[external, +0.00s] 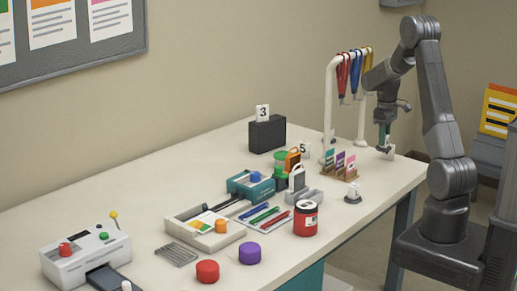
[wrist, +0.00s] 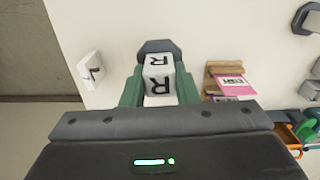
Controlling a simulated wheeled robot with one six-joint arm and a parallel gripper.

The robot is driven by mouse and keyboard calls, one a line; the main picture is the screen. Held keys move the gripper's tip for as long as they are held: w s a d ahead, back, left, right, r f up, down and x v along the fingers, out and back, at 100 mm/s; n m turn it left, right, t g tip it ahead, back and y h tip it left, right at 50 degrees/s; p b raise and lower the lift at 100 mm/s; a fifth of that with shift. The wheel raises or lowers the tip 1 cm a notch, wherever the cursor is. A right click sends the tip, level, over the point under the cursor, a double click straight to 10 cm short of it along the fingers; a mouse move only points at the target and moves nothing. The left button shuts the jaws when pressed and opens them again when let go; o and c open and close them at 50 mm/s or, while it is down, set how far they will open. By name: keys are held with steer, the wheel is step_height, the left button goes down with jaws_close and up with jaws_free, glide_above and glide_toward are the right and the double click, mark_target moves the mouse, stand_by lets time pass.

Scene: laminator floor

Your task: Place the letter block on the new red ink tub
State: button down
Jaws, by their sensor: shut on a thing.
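A white letter block with a black R (wrist: 158,68) sits between the green fingers of my gripper (wrist: 160,85) in the wrist view, and the gripper is shut on it. In the external view my gripper (external: 384,143) points down over the far right end of the table. White shows at its fingertips there, too small to read. A jar with a red label and dark lid (external: 305,218), seemingly the red ink tub, stands near the table's front edge, well to the left and nearer the camera. Its top looks clear.
A second white letter block (wrist: 91,70) lies left of my gripper in the wrist view. A wooden card holder (external: 339,174) stands close by. A white rack with coloured lanyards (external: 330,100) rises behind. Red (external: 207,271) and purple (external: 250,253) cylinders stand at the front.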

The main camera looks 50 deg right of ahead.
steer(key=shift+r, duration=0.75)
steer(key=w+a+n, duration=0.1)
steer(key=w+a, duration=0.1)
steer(key=a, duration=0.2)
steer(key=w+a+r+n+b, duration=0.1)
steer(key=w+a, duration=0.1)
steer(key=a, duration=0.3)
steer(key=w+a+r+n, duration=0.1)
steer(key=a+n, duration=0.1)
steer(key=a, duration=0.2)
steer(key=shift+w+a+r+b, duration=0.15)
steer(key=shift+w+a+b, duration=0.2)
steer(key=shift+w, duration=0.05)
steer(key=w+a+r+n+b, duration=0.15)
steer(key=a+n, duration=0.25)
steer(key=a, duration=0.9)
step_height(320, 180, up, 5)
steer(key=n+b, duration=0.3)
steer(key=n, duration=0.6)
glide_above(307, 204)
step_height(307, 204, down, 10)
steer(key=shift+a+r, duration=0.1)
steer(key=shift+r, duration=0.05)
steer(key=c, duration=1.1)
jaws_free()
